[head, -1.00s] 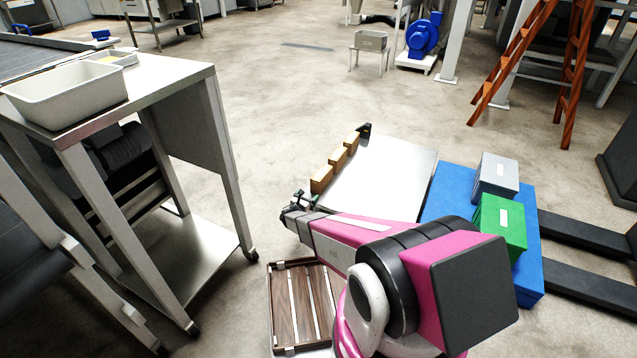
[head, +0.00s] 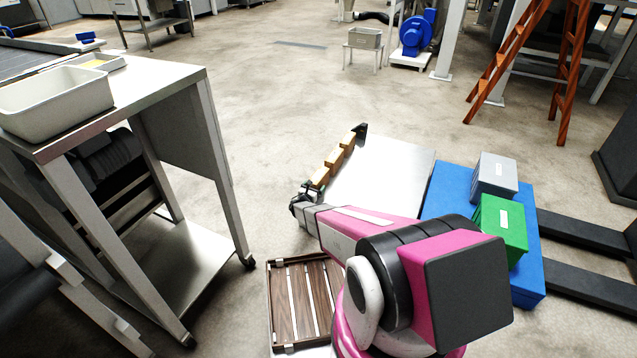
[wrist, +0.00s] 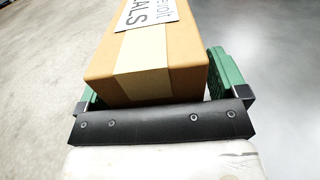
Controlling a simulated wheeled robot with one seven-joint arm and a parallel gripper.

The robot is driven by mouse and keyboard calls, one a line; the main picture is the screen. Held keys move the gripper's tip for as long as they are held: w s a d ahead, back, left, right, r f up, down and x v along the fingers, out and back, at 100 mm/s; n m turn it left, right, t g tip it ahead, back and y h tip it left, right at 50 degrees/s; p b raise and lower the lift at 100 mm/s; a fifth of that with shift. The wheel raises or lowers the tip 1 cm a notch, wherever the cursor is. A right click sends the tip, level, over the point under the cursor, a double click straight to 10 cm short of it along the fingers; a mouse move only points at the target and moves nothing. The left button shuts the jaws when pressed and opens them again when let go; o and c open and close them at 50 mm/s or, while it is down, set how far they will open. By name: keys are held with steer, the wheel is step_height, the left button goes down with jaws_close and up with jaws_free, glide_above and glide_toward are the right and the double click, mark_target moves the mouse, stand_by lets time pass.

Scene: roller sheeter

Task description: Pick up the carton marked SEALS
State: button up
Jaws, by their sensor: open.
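In the wrist view a brown carton (wrist: 150,62) with a pale tape strip carries a white label reading SEALS (wrist: 147,12). It lies between the two green fingers of my gripper (wrist: 156,88), which is open. The fingers flank the near end of the carton; I cannot tell whether either touches it. In the head view my gripper (head: 308,191) is at the nearest carton (head: 320,177) in a row along the left edge of a steel-topped surface (head: 385,180). My gripper partly hides that carton, and its label cannot be read there.
Two more cartons (head: 335,160) (head: 348,142) stand behind in the row, ending at a dark bracket (head: 361,130). A blue platform (head: 450,190) on the right bears a grey box (head: 495,177) and a green box (head: 501,225). A slatted wooden tray (head: 305,300) lies in front. A steel bench (head: 165,85) stands left.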

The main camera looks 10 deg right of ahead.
steer(key=c, duration=1.3)
